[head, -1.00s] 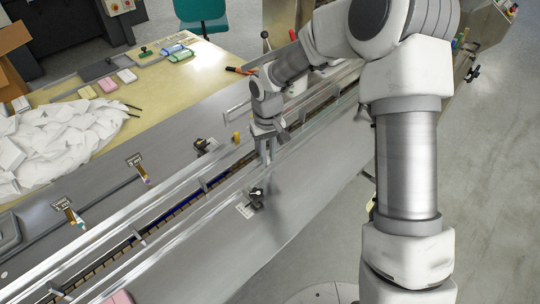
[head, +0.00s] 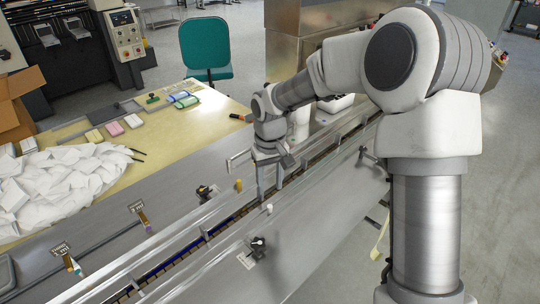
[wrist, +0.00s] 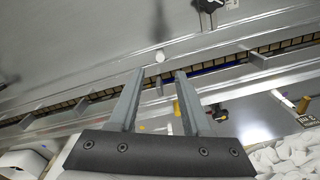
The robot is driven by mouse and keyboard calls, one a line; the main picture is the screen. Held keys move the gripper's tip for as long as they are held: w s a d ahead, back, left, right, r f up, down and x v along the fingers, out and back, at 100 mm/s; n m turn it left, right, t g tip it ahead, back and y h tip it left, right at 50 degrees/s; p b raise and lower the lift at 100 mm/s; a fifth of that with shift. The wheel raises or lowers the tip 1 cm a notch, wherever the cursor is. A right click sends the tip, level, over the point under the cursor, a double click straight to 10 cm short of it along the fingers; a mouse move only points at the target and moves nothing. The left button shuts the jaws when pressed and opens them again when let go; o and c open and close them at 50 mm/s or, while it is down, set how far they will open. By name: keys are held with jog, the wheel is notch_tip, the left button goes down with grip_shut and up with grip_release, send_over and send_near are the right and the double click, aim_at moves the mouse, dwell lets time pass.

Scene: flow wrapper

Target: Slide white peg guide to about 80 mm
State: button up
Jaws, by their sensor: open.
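The white peg (head: 269,208) stands on the near guide rail (head: 225,236) of the conveyor. In the wrist view, the white peg (wrist: 160,56) is just beyond my fingertips, roughly centred between them. My gripper (head: 270,190) is open and empty above the channel, close to the peg; I cannot tell whether it touches. Its two fingers also show in the wrist view (wrist: 160,73). A black knob (head: 258,243) and a pale scale plate (head: 246,261) sit on the near deck. The scale marks are too small to read.
Dark flights line the conveyor channel (head: 190,247). White packets (head: 60,180) are heaped at the left. The near deck (head: 310,225) is mostly clear.

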notch_tip(320, 180, up, 10)
jog(key=shift+f+p, duration=0.15)
jog(key=shift+p, duration=0.2)
jog(key=s+d+r+m+t, duration=0.2)
jog(key=s+d+r+t, duration=0.1)
jog(key=s+d+r, duration=0.65)
jog(key=s+d+m+t, duration=0.1)
jog(key=s+d, duration=0.1)
jog(key=s, duration=0.5)
jog(key=s+d+m+t, duration=0.1)
jog(key=s+d, duration=0.2)
jog(key=s, duration=0.4)
jog(key=shift+s+d+f+m+t, duration=0.25)
jog(key=shift+d+m+t, duration=0.05)
dwell(2.0)
